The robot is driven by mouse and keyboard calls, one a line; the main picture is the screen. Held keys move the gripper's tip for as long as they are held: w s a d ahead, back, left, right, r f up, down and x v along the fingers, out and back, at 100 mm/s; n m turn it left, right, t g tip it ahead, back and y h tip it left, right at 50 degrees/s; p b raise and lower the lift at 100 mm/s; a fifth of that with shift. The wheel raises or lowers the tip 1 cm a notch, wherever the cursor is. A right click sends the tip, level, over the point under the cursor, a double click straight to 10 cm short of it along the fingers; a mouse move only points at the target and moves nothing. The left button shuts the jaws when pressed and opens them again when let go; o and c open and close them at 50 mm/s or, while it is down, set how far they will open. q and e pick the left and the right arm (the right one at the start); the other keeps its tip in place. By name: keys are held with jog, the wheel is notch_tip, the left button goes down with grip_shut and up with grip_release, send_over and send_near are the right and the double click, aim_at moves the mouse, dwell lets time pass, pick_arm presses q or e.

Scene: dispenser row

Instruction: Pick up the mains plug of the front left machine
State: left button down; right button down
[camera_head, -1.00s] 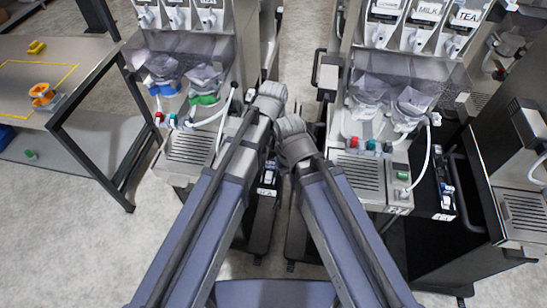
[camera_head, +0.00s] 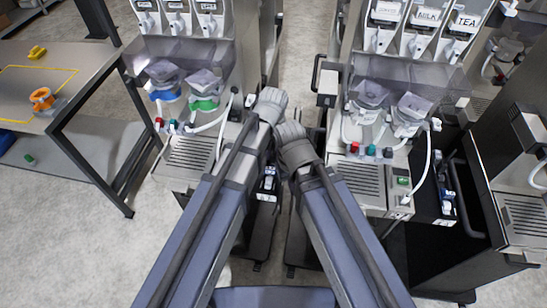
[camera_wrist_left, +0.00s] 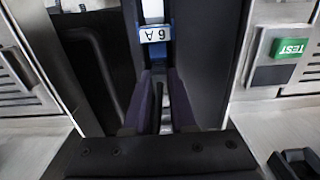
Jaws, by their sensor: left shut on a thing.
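The left machine (camera_head: 195,150) stands left of my arms in the head view. Its side shows a black strip with a blue and white fitting (camera_head: 268,184). In the left wrist view a blue part with a white "6 A" label (camera_wrist_left: 155,35) is just beyond my fingers. My left gripper (camera_wrist_left: 161,98) is shut, its dark purple fingers either side of a narrow dark piece (camera_wrist_left: 159,100), taken as the mains plug; its shape is mostly hidden. In the head view my arms hide both grippers' tips.
The right machine (camera_head: 372,170) stands close to my right arm, with a similar dark side panel (camera_head: 433,180). A table (camera_head: 85,85) with an orange part (camera_head: 42,98) is at the left. Floor is free at lower left.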

aim_at(274, 154)
dwell(0.4)
pick_arm(q)
notch_tip(274, 154, up, 10)
jog(key=p, duration=1)
jog(key=shift+r+p, duration=1.05)
dwell(0.5)
notch_tip(274, 154, up, 3)
jog(key=p, duration=0.3)
jog(key=shift+f, duration=0.1)
jog(key=shift+w+d+f+b, duration=0.15)
jog(key=shift+w+f+b, duration=0.75)
jog(key=shift+f+b, duration=1.25)
jog(key=shift+w+d+f+b, duration=0.2)
jog(key=shift+w+f+b, duration=0.75)
jog(key=shift+f+b, duration=1.15)
jog(key=shift+w+d+f+b, duration=0.15)
jog(key=shift+w+f+b, duration=0.75)
jog(key=shift+f+b, duration=1.2)
